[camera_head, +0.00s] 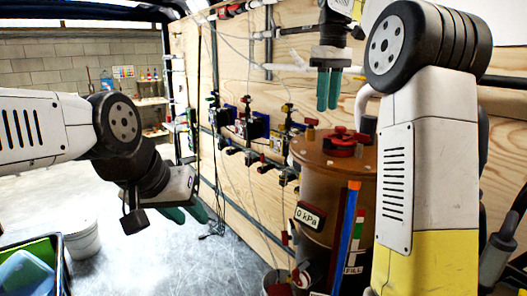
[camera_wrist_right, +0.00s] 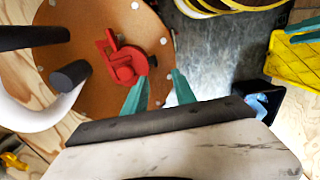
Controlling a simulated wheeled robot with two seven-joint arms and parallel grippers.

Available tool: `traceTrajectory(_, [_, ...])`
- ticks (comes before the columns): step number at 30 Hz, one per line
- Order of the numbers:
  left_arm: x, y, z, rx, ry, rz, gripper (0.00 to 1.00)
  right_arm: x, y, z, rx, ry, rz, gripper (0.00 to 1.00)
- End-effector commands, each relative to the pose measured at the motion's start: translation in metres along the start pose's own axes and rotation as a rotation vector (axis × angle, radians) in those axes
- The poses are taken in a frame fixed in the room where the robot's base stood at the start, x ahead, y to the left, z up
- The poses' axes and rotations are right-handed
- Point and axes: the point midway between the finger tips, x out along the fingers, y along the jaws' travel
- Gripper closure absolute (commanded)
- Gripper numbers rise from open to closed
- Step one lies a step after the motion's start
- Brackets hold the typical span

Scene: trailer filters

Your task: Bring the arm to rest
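My left gripper (camera_head: 190,213) hangs at the left in the head view, its green fingers angled down to the right. They look spread, with nothing seen between them. My right gripper (camera_head: 328,92) points down at the upper middle, above and behind the brown cylindrical tank (camera_head: 330,180). In the right wrist view my right gripper (camera_wrist_right: 160,78) has its two green fingers apart and empty. The tank's round brown lid (camera_wrist_right: 75,75) and its red valve handle (camera_wrist_right: 122,62) lie beyond the fingertips. Whether the fingers touch anything is not seen, but they appear clear.
A plywood wall (camera_head: 250,65) carries pipes and several valves (camera_head: 245,125). A 0 kPa gauge (camera_head: 310,217) sits on the tank. A white bucket (camera_head: 83,240) and a dark bin (camera_head: 55,262) stand at lower left. Concrete floor (camera_head: 160,265) is open between the bucket and the wall.

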Motion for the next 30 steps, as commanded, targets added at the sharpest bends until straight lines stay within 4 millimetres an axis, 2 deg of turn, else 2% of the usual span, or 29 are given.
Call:
traceTrajectory(10, [0.0, 0.0, 0.0, 0.0, 0.001, 0.0, 0.67, 0.004, -0.011, 0.024, 0.078, 0.074, 0.011, 0.67])
traceTrajectory(17, [0.0, 0.0, 0.0, 0.0, 0.001, 0.0, 0.67, 0.017, -0.032, 0.052, 0.175, 0.169, 0.02, 0.67])
traceTrajectory(20, [0.0, 0.0, 0.0, 0.0, 0.001, 0.0, 0.67, 0.03, -0.05, 0.072, 0.242, 0.23, 0.025, 0.67])
traceTrajectory(23, [0.0, 0.0, 0.0, 0.0, 0.001, 0.0, 0.67, 0.052, -0.074, 0.094, 0.323, 0.307, 0.028, 0.67])
traceTrajectory(30, [0.0, 0.0, 0.0, 0.0, 0.001, 0.0, 0.67, 0.122, -0.135, 0.143, 0.52, 0.473, 0.027, 0.67])
